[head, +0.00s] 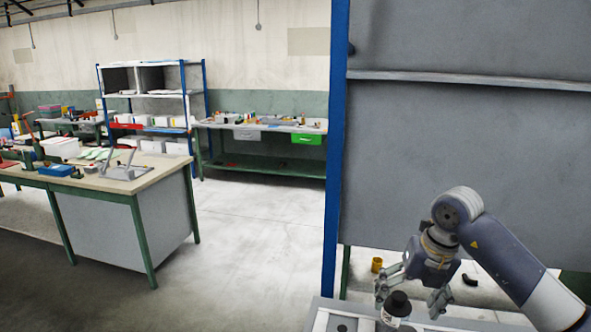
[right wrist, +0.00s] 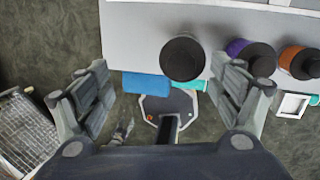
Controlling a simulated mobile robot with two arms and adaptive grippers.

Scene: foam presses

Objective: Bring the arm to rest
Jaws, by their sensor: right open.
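My right arm comes in from the right in the head view. Its gripper (head: 413,292) points down and is open. A bottle with a black cap (head: 398,302) stands at the bottom, close to the fingers. In the right wrist view the open fingers (right wrist: 165,98) stand wide apart with nothing held between them. A round black cap (right wrist: 182,58) shows just beyond the gap between them. I cannot tell the exact height between the fingers and the cap. My left gripper is not in view.
A blue-posted grey panel (head: 460,150) rises behind the arm. A workbench (head: 160,180) stands left, with open floor between.

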